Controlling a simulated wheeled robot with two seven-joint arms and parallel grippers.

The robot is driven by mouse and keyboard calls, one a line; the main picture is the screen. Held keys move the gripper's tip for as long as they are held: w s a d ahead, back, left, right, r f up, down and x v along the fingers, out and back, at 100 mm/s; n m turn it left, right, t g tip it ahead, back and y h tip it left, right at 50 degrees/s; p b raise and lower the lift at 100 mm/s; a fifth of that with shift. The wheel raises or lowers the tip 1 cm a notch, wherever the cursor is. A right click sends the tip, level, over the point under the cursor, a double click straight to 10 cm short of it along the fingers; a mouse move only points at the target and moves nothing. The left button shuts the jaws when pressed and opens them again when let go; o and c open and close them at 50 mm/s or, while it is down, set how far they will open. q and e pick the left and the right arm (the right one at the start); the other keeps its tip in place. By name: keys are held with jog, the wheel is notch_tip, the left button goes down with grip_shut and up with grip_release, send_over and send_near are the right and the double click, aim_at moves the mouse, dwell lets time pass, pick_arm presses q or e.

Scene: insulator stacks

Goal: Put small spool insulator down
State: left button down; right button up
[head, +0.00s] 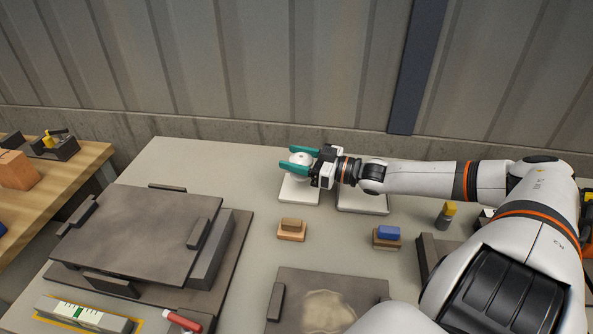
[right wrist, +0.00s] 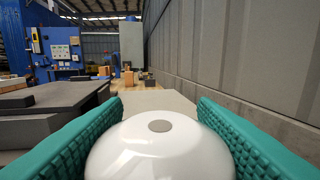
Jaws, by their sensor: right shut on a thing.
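The small spool insulator (head: 300,159) is white and rounded, with a grey spot on its top. My right gripper (head: 305,161) has its two green fingers on either side of it, over or on a white square pad (head: 299,194) at the back of the table. In the right wrist view the insulator (right wrist: 160,150) fills the space between the green pads of the gripper (right wrist: 160,140). Its underside is hidden, so I cannot tell whether it touches the pad. My left gripper is not in view.
A second white pad (head: 362,203) lies to the right, partly under my arm. Two small blocks, one brown-topped (head: 291,229) and one blue-topped (head: 388,234), stand in front. A large dark plate stack (head: 140,230) fills the left. A corrugated wall (head: 250,70) stands behind the table.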

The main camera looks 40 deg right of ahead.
jog(key=shift+f, duration=0.35)
notch_tip(320, 180, down, 3)
jog(key=shift+w+d+f+b, duration=0.1)
jog(key=shift+w+b, duration=0.05)
jog(key=shift+b, duration=0.25)
jog(key=shift+f, duration=0.25)
jog(key=o, duration=1.2)
jog(key=shift+p+v, duration=1.4)
jog(key=shift+v, duration=2.4)
